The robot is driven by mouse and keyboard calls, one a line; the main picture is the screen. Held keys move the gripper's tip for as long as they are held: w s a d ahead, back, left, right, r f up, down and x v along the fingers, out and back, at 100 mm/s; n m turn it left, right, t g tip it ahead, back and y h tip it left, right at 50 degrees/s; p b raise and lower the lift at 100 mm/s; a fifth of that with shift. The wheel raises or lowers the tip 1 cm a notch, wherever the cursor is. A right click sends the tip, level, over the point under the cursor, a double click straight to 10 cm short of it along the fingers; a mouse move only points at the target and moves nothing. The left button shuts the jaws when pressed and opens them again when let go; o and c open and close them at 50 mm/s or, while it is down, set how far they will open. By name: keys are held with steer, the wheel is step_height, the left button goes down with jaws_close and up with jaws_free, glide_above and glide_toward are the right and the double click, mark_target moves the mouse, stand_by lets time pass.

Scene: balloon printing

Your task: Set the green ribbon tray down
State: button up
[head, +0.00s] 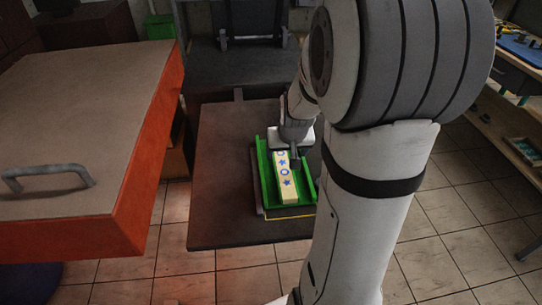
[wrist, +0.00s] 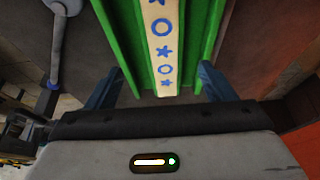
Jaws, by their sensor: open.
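The green ribbon tray (head: 264,186) lies on the dark table in the head view. It is a green channel with raised side walls and holds a cream ribbon block (head: 287,181) with blue stars and circles. The tray (wrist: 123,40) and ribbon block (wrist: 163,48) also fill the upper middle of the wrist view. My gripper (head: 294,158) is at the tray's far end, low over it. In the wrist view my gripper (wrist: 160,88) is open, its blue fingers apart on either side of the tray's near end. Whether they touch the walls is unclear.
The dark table (head: 222,150) has bare room left of the tray. A yellow outline (head: 290,217) shows at the tray's near edge. An orange-sided workbench (head: 80,215) with a grey handle stands at left. A wooden bench (head: 520,150) is at right.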

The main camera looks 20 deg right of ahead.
mark_target(282, 162)
steer(key=shift+a+x, duration=0.15)
steer(key=shift+x, duration=1.6)
steer(key=shift+a+x, duration=0.1)
steer(key=shift+x, duration=1.65)
steer(key=shift+w+r, duration=0.1)
steer(key=shift+c, duration=0.4)
steer(key=c, duration=1.2)
steer(key=shift+c, duration=0.5)
steer(key=shift+r, duration=0.15)
